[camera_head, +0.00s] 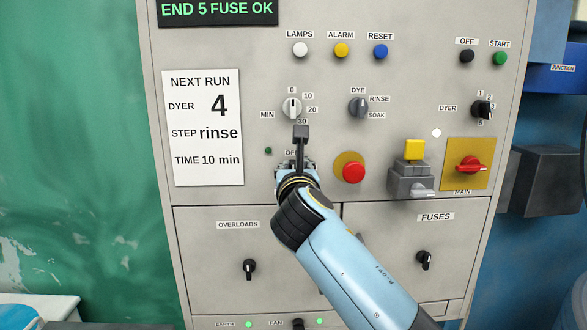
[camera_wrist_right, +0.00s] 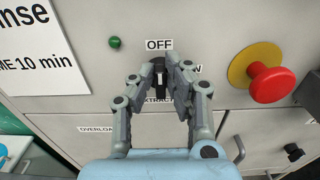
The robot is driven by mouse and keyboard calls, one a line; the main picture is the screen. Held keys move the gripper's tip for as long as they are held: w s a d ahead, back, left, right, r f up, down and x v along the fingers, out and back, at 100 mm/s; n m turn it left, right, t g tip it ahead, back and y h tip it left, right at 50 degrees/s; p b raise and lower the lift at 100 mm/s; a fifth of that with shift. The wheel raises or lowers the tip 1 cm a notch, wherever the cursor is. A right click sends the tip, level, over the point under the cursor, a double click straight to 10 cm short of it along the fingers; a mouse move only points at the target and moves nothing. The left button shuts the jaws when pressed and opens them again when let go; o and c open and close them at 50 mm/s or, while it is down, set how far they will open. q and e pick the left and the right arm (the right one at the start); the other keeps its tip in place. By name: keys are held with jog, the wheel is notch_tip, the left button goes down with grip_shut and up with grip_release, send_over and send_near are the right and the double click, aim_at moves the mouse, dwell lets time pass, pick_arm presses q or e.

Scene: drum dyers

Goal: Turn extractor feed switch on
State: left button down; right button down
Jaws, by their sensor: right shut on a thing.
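The extractor feed switch is a black rotary knob (camera_wrist_right: 158,66) on the grey panel, in the right wrist view. An OFF label (camera_wrist_right: 159,44) is above it, and partly covered labels are to its right and below. My right gripper (camera_wrist_right: 160,75) is shut on the knob, with a finger on either side. In the head view my right gripper (camera_head: 297,168) is at the panel below the timer dial and hides the knob. My left gripper is not in view.
A red push button on a yellow plate (camera_wrist_right: 265,80) is close to the right of the gripper. A small dark green lamp (camera_head: 268,151) is to its left. The MIN dial (camera_head: 292,107) is above. The red MAIN switch (camera_head: 470,165) is farther right.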

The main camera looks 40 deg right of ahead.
jog(key=shift+m, duration=0.3)
jog(key=m+b, duration=0.1)
jog(key=m, duration=0.4)
jog(key=d+f+m+b, duration=0.1)
jog(key=m+b, duration=0.1)
jog(key=m, duration=0.4)
jog(key=m+b, duration=0.2)
jog(key=m, duration=0.4)
jog(key=shift+s+d+f, duration=0.15)
jog(key=shift+s+f, duration=0.2)
jog(key=shift+s, duration=0.05)
dwell(0.4)
jog(key=c, duration=1.4)
grip_release()
